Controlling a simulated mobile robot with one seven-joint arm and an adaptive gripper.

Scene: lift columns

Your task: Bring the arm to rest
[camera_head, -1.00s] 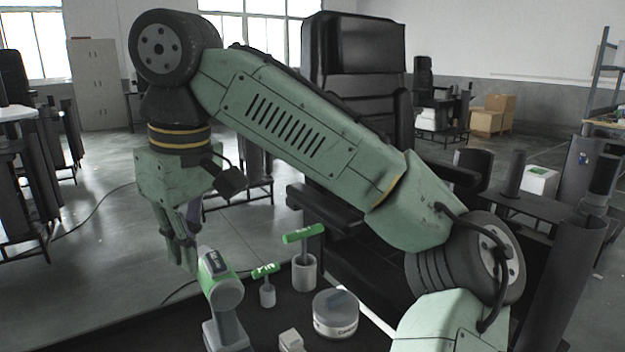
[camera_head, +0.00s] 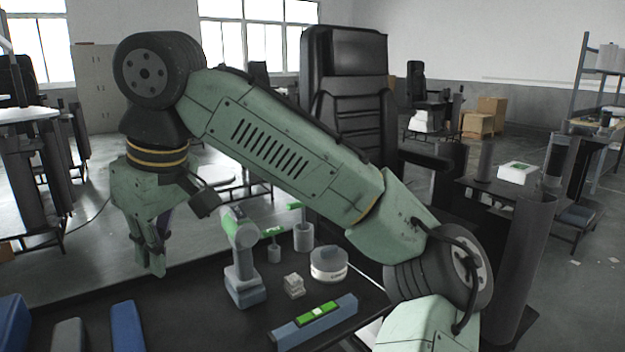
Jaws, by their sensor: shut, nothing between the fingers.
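My green arm arches across the head view, with its elbow at the upper left. My gripper (camera_head: 150,262) hangs down at the left with its fingers close together. It is shut and holds nothing. It is in the air over the left part of the dark work surface (camera_head: 190,318), to the left of a green-and-grey drill-like tool (camera_head: 243,262). The gripper and the tool are apart. How high the gripper is above the surface is hard to tell.
On the surface stand a round tin (camera_head: 328,264), small white blocks (camera_head: 293,286), grey cups with green-topped items (camera_head: 303,236) and a blue-grey level (camera_head: 315,322). Blue items (camera_head: 127,325) lie front left. A black chair (camera_head: 345,110) stands behind. A white box (camera_head: 517,172) is at the right.

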